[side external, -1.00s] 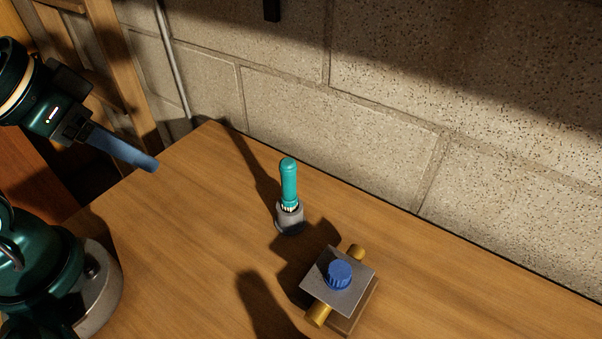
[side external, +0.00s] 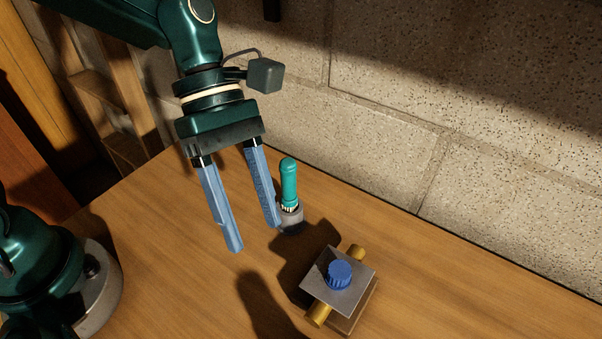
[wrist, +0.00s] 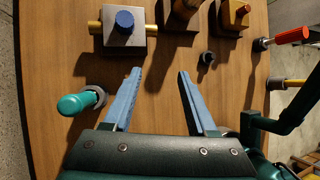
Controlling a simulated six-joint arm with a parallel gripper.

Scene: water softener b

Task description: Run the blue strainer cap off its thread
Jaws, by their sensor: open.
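The blue strainer cap (side external: 340,274) is a ribbed round cap on top of a square grey metal block (side external: 352,295) with brass pipe stubs on two sides. In the wrist view the cap (wrist: 125,19) shows at the top, on its block (wrist: 112,43). My gripper (side external: 256,238) is open and empty, with two long blue fingers pointing down. It is above the table, up and to the left of the cap in the side view. In the wrist view the gripper (wrist: 159,72) points toward the table, with the cap beyond the left finger. Nothing hides the cap.
A teal-handled brush (side external: 288,182) stands upright in a grey holder (side external: 290,217), close beside my right finger in the side view. A block wall (side external: 480,120) borders the table.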

